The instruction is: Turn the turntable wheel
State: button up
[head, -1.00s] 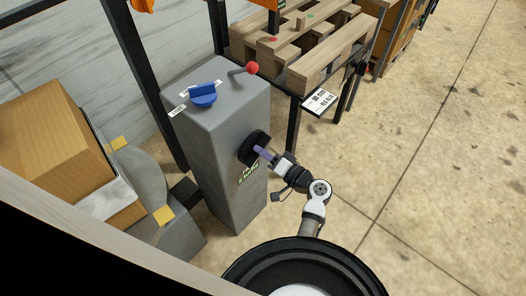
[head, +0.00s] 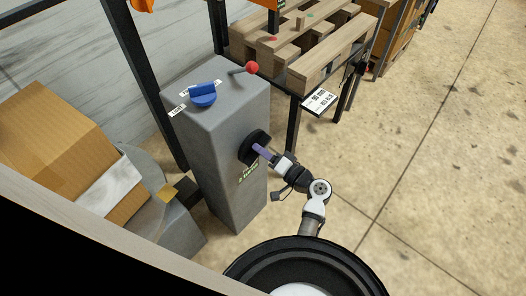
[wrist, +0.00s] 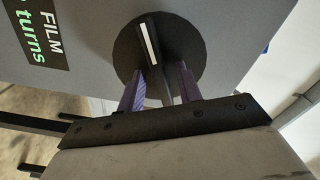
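The wheel (head: 248,146) is a round black disc on the side of a grey pedestal (head: 221,182). In the wrist view the wheel (wrist: 127,50) has a raised bar (wrist: 148,40) with a white stripe, slightly tilted. My gripper (head: 260,150) is at the wheel, its purple fingers pointing to it. In the wrist view my gripper (wrist: 160,80) has one finger on each side of the bar. The fingers are apart, with a gap showing beside the bar; contact is unclear. The grey turntable (head: 147,165) at left carries cardboard boxes (head: 55,132).
A blue knob (head: 203,95) and a red-tipped lever (head: 252,68) are on top of the pedestal. Wooden pallets (head: 325,55) on a rack stand behind it. A green-lettered label (wrist: 38,40) is beside the wheel. The floor at right is clear.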

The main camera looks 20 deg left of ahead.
jog(key=b+v, duration=0.3)
jog(key=v, duration=1.1)
jog(key=shift+a+r, duration=0.1)
jog(key=shift+a, duration=0.05)
